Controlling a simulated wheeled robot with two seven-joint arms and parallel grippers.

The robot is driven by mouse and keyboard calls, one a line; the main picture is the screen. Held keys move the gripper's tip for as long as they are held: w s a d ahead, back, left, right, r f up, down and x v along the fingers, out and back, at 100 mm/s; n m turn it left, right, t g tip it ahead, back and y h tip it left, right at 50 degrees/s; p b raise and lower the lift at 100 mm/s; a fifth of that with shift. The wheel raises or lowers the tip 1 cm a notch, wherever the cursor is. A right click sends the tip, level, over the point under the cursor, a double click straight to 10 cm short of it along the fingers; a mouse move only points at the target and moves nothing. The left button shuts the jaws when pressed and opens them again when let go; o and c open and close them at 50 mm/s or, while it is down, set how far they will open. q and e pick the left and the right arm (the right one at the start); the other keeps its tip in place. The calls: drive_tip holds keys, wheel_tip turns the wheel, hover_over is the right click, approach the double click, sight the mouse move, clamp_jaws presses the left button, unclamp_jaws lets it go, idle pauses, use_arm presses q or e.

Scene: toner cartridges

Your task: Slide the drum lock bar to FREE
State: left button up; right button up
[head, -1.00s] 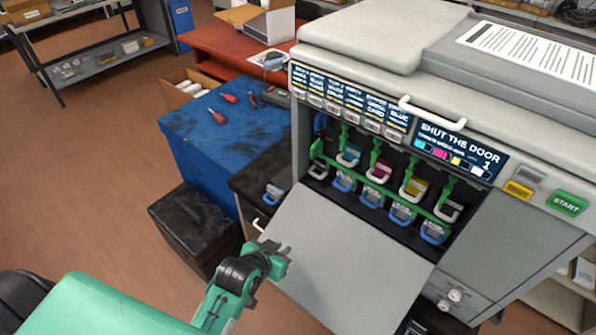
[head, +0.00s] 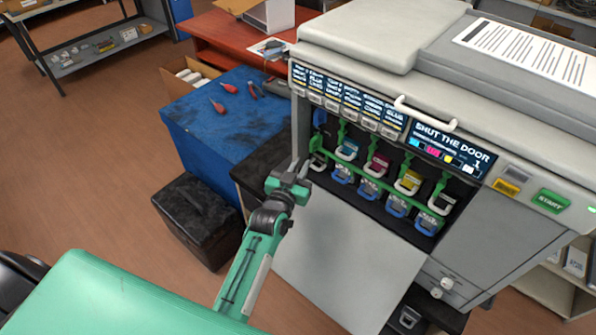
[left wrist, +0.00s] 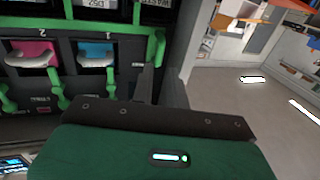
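In the left wrist view, which looks upside down, the green bar (left wrist: 100,28) crosses the top and ends in an upright green piece. My left gripper (head: 298,169) is empty, its fingers slightly apart, in front of and left of the bar's left end. In the left wrist view its fingers (left wrist: 160,88) show edge-on below that end piece. I cannot tell whether they touch it. My right gripper is not in view.
The lowered grey door (head: 345,255) hangs below the bay. Coloured cartridges (head: 377,163) with handles and blue-handled units (head: 370,188) fill the bay. The printer display (head: 453,147) reads "SHUT THE DOOR". A blue-topped bench (head: 225,120) with red-handled tools stands to the left.

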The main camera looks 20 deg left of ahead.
sight(311, 144)
use_arm(q)
drive_tip(key=w+b, duration=0.1)
drive_tip(key=w, duration=0.3)
drive_tip(key=w+b, duration=0.1)
drive_tip(key=w, duration=0.2)
drive_tip(key=shift+w+d, duration=0.2)
drive_tip(key=shift+w, duration=0.2)
drive_tip(key=shift+w+r, duration=0.1)
drive_tip(key=shift+r, duration=0.2)
